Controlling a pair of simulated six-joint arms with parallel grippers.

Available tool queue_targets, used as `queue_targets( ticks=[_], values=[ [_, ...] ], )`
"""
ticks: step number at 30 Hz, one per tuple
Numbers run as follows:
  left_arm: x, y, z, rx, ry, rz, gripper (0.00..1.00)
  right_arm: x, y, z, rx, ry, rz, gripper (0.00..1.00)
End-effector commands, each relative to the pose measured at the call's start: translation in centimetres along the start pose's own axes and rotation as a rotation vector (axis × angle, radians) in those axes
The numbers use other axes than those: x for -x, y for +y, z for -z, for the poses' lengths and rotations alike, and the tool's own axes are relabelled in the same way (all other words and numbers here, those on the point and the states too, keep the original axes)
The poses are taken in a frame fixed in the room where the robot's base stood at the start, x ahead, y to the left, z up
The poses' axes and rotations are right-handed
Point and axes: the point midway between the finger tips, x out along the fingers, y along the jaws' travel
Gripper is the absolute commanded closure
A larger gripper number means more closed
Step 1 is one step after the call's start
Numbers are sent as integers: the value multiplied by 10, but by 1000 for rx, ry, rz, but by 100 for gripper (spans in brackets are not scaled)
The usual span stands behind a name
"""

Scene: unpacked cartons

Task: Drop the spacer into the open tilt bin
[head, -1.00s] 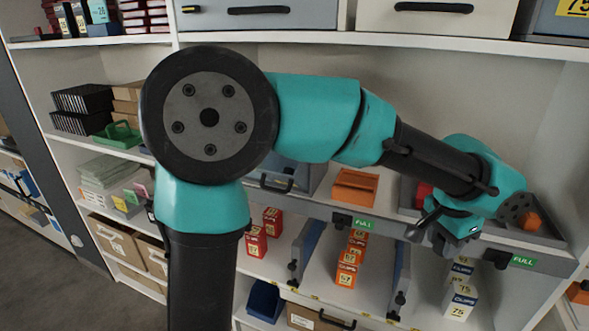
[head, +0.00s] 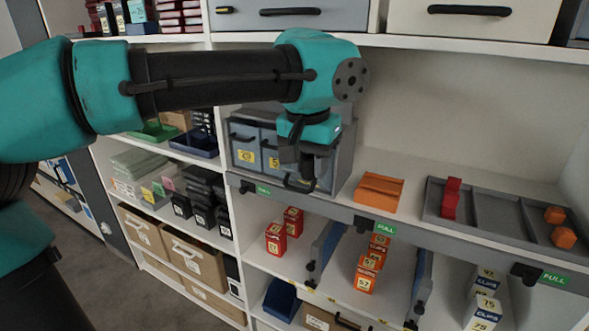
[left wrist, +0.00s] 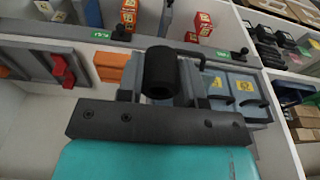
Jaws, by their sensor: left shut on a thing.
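The spacer, a short black hollow cylinder (left wrist: 161,72), is held in my left gripper, seen in the left wrist view. In the head view my left gripper (head: 303,170) points down in front of the right part of a grey bin cabinet; the spacer is hard to make out there. The cabinet's blue-grey tilt bins (head: 245,148) have yellow labels and black handles, and show also in the left wrist view (left wrist: 217,84). The rightmost bin is largely hidden by my gripper, so I cannot tell how far it is open. My right gripper is not in view.
An orange box (head: 379,192) stands on the shelf right of the cabinet. A grey divided tray (head: 485,213) beyond it holds red and orange pieces. An upper shelf with drawers (head: 470,22) runs above my arm. A blue tray (head: 195,143) lies to the left.

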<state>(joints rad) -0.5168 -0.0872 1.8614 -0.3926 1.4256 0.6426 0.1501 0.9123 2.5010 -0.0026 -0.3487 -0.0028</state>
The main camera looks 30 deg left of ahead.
Motion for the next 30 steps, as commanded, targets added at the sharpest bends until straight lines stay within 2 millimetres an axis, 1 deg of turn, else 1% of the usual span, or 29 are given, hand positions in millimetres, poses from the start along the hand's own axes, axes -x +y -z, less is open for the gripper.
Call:
queue_targets(
  ticks=[10,14,17,30],
  values=[
    [0,-1,1,2,0,1,89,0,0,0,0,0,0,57],
    [-2,-5,8,4,-1,1,89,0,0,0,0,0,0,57],
    [-6,-12,22,5,-1,1,89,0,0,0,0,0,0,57],
    [-27,-53,101,5,-1,1,89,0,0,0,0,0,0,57]
  ],
)
